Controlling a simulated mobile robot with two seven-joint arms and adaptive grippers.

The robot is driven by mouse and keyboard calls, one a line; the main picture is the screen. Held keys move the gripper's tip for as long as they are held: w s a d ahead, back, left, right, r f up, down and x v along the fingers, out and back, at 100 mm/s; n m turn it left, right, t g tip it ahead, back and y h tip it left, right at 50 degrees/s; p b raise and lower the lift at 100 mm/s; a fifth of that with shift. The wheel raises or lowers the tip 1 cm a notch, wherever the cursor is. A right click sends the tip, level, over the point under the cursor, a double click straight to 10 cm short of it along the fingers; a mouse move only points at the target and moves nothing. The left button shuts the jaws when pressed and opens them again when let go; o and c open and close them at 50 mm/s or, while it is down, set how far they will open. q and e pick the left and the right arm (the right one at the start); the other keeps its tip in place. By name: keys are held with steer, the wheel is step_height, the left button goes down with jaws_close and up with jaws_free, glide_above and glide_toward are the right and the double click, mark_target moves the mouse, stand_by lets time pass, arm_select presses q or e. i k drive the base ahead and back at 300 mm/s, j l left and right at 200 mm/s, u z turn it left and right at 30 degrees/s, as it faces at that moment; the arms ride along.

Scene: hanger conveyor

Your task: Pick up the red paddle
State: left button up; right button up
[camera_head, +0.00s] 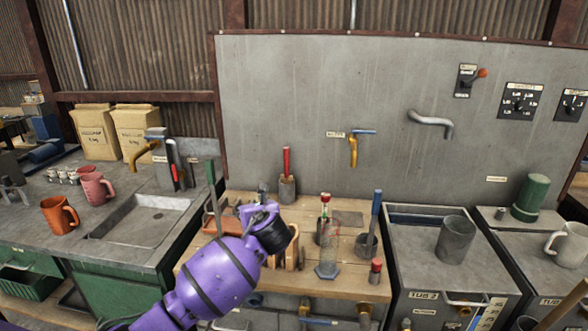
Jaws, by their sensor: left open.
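A red upright handle (287,161), which looks like the red paddle, stands in a small dark cup (287,188) at the back of the wooden bench. Its lower end is hidden in the cup. My left gripper (262,194) is over the bench, just left of and nearer than this cup, at the end of my purple arm. It is open and appears apart from the red handle. The fingers are small and dark, partly lost against the bench. My right gripper is not in view.
A green-handled paddle (211,180) stands left and a blue-handled one (376,212) right. A yellow tap (353,150) juts from the wall.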

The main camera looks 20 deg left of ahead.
mark_target(285, 178)
steer(key=i, duration=1.05)
